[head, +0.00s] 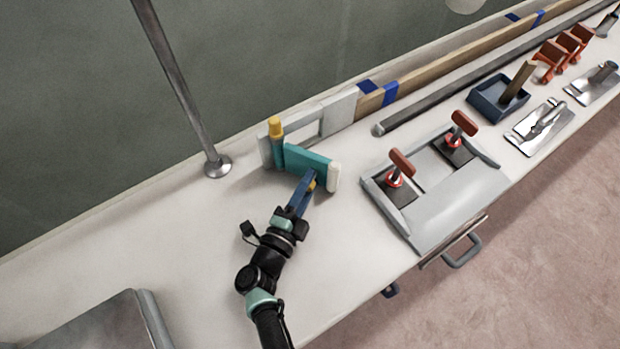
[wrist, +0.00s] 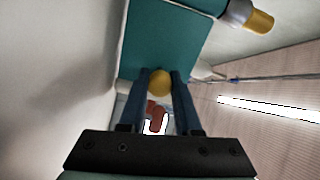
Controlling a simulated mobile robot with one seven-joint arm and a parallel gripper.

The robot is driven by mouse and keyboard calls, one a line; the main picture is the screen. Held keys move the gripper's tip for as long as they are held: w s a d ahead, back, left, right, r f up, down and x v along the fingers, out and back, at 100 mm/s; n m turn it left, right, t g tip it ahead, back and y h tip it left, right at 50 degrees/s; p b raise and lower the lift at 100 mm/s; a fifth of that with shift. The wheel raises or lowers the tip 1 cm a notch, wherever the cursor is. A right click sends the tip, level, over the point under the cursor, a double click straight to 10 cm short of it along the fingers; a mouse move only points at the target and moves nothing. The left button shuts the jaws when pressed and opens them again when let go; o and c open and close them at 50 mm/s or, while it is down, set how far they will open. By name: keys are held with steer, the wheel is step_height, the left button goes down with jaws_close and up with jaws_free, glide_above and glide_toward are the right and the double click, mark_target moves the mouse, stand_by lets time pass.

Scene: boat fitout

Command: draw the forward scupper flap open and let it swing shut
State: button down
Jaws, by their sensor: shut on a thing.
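The scupper flap is a teal panel (head: 306,160) with a pale end edge. It stands swung out at an angle from a white upright frame (head: 338,112), whose opening shows behind it. A teal post with a yellow cap (head: 275,127) stands at the flap's left end. In the wrist view the teal panel (wrist: 168,40) fills the upper middle, with the yellow cap (wrist: 258,20) at upper right. My gripper (head: 311,181) is at the flap's near face, shut on its yellow knob (wrist: 160,82), which sits between the blue fingertips. The fingers partly hide the knob in the head view.
A grey hatch unit (head: 450,205) with two red-handled clamps lies right of the flap. A metal pole (head: 180,85) stands on the bench to the left. A long grey bar (head: 430,108) and a blue tray (head: 490,105) lie farther right.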

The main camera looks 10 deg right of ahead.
steer(key=shift+s+a+m+g+h, duration=0.15)
steer(key=shift+a+m+g+h, duration=0.1)
steer(key=shift+m+g+h, duration=0.05)
stand_by(0.4)
steer(key=c, duration=0.6)
jaws_free()
steer(key=shift+a, duration=0.1)
steer(key=v, duration=1.3)
